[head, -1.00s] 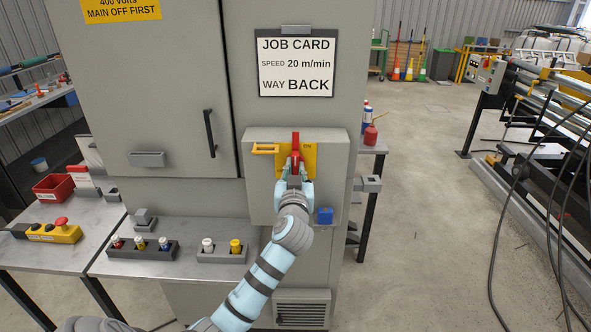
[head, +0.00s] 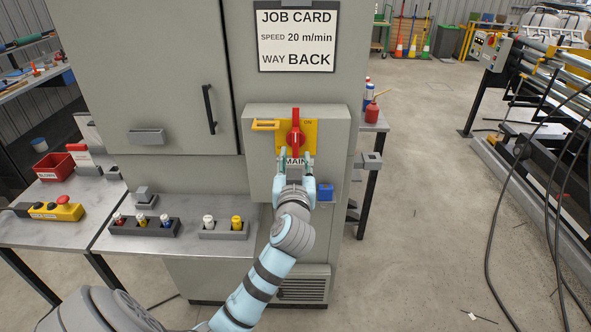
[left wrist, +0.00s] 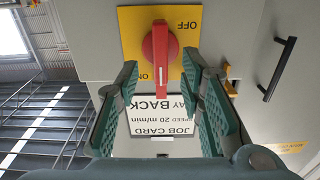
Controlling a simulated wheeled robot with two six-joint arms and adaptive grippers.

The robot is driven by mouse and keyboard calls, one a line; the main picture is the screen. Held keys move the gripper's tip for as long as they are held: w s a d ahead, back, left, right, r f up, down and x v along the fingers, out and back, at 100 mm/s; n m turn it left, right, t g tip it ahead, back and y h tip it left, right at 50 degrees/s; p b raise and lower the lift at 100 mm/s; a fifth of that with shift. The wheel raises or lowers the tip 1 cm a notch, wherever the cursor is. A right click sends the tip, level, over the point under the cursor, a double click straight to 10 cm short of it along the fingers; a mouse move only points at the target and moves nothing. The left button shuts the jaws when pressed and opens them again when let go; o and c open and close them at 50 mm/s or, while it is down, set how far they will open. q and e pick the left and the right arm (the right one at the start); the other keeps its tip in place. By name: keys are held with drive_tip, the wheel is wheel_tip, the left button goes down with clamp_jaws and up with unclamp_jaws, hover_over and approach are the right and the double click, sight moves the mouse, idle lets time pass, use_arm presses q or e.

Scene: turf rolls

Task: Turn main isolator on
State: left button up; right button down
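The main isolator is a red rotary handle (head: 295,136) on a yellow plate (head: 283,128), on the front of a grey box (head: 257,180). The handle stands upright, its long end up beside the word ON. In the left wrist view, which is upside down, the red handle (left wrist: 160,48) has its white-marked end by ON, away from OFF. My left gripper (head: 296,157) is open and empty, just below the handle over the MAIN label. In the left wrist view its green fingers (left wrist: 160,75) stand apart, with no visible contact on the handle. My right gripper is not in view.
A yellow hasp (head: 265,125) sits left of the plate and a blue block (head: 325,192) below right. A job card (head: 297,38) hangs above. Open floor (head: 430,200) lies right.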

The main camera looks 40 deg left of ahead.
use_arm(q)
drive_tip(key=v, duration=0.6)
